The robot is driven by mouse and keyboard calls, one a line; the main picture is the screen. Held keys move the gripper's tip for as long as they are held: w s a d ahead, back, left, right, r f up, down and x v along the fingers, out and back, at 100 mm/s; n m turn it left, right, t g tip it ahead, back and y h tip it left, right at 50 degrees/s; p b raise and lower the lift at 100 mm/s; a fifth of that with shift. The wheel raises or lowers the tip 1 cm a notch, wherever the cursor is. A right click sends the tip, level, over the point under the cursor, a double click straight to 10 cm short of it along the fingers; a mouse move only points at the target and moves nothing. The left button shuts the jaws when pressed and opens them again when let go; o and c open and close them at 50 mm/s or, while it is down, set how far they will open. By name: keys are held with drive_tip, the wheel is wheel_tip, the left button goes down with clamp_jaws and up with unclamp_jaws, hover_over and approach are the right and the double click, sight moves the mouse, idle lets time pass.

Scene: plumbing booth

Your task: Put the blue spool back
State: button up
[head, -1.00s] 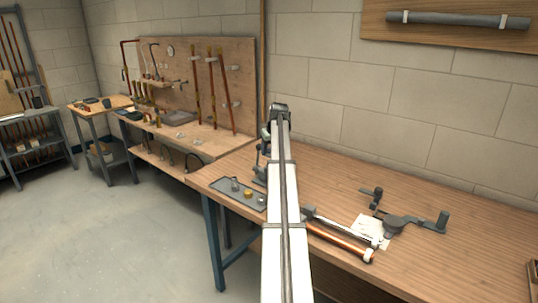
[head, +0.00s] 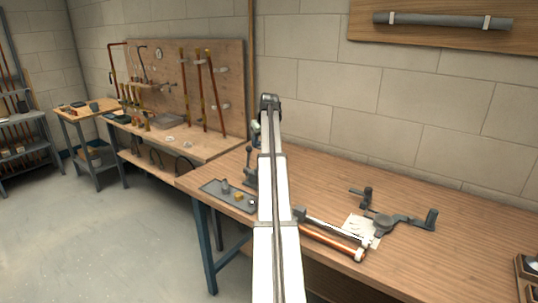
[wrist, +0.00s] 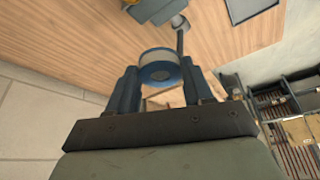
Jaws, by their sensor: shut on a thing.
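The blue spool (wrist: 161,54), a ring with a blue rim and a pale middle, sits between the two dark fingers of my gripper (wrist: 160,75) in the wrist view. The gripper is shut on it and holds it above the floor and bench area. In the head view my white arm stands in the middle of the picture, and neither the gripper nor the spool can be made out there.
The near wooden bench (head: 335,195) bears a grey tray (head: 215,194) with small fittings, a copper pipe (head: 330,241), a paper sheet (head: 355,226) and a grey bending tool (head: 400,220). Behind it stands a pegboard (head: 230,100) with upright pipes. The bench's back right is clear.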

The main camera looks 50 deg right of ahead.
drive_tip(key=w+a+f+n+y, duration=0.15)
drive_tip(key=a+f, duration=0.45)
drive_tip(key=a, duration=1.5)
drive_tip(key=a+f+n, duration=0.2)
drive_tip(key=a+f, duration=0.4)
drive_tip(key=a, duration=1.5)
drive_tip(key=a+f+n+y, duration=0.15)
drive_tip(key=a+f, duration=0.45)
drive_tip(key=a, duration=1.5)
drive_tip(key=s+d+r+m+g+h, duration=0.1)
drive_tip(key=s+d+r+m+h, duration=0.3)
drive_tip(key=d, duration=1.7)
drive_tip(key=s+d+r+m+g+y, duration=0.1)
drive_tip(key=s+d+r+m, duration=0.55)
drive_tip(key=d, duration=1.45)
drive_tip(key=s+d+m+g+h, duration=0.2)
drive_tip(key=s+d, duration=0.6)
drive_tip(key=d, duration=1.3)
drive_tip(key=shift+m+t, duration=0.65)
drive_tip(key=shift+t, duration=0.05)
drive_tip(key=shift+s+a+f, duration=0.1)
drive_tip(key=shift+a+f, duration=0.05)
drive_tip(key=shift+f, duration=4.85)
